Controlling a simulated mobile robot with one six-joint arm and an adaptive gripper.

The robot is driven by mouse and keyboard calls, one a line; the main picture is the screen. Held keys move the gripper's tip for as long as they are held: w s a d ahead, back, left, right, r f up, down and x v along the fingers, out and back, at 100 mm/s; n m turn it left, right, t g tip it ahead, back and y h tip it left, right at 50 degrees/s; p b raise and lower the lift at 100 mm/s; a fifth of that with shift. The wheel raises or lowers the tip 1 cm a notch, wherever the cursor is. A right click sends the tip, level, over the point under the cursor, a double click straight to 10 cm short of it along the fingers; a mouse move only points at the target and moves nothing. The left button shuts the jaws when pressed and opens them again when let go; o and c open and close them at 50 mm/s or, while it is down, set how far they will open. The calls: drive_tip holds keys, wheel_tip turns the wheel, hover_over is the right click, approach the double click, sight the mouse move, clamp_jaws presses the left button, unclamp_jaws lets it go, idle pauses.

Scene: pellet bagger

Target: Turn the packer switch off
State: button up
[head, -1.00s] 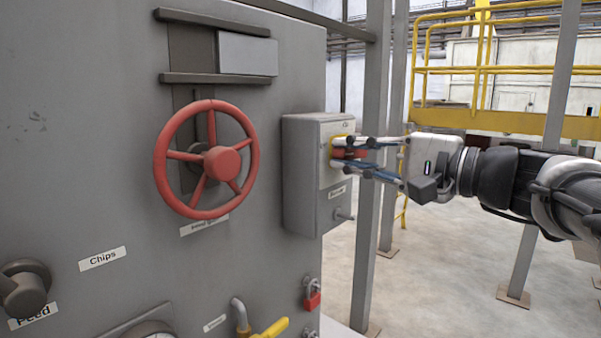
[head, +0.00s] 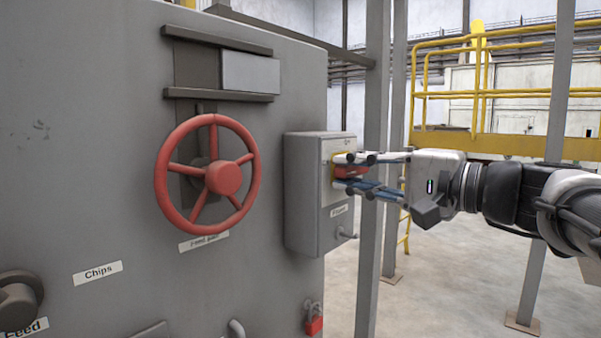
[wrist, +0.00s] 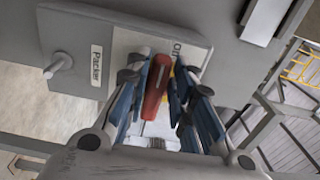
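The packer switch is a red handle (wrist: 157,85) on a yellow plate, on the side of a grey box labelled "Packer" (wrist: 96,66). The box (head: 305,190) is in the middle of the head view, and the red handle (head: 349,171) shows there too. My gripper (head: 352,172) reaches in from the right, one finger above the handle and one below. In the wrist view my gripper (wrist: 157,88) has its blue-padded fingers close against both sides of the handle. An "On" mark (wrist: 177,48) is on the plate; the fingers partly hide the plate.
A red handwheel (head: 222,178) stands out from the grey machine left of the box. A small lever (head: 346,234) sticks out below the switch. A grey post (head: 374,200) stands behind my fingers. A red padlock (head: 314,325) hangs below the box.

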drive_tip(key=shift+o, duration=1.2)
drive_tip(key=shift+d, duration=0.1)
drive_tip(key=v, duration=1.2)
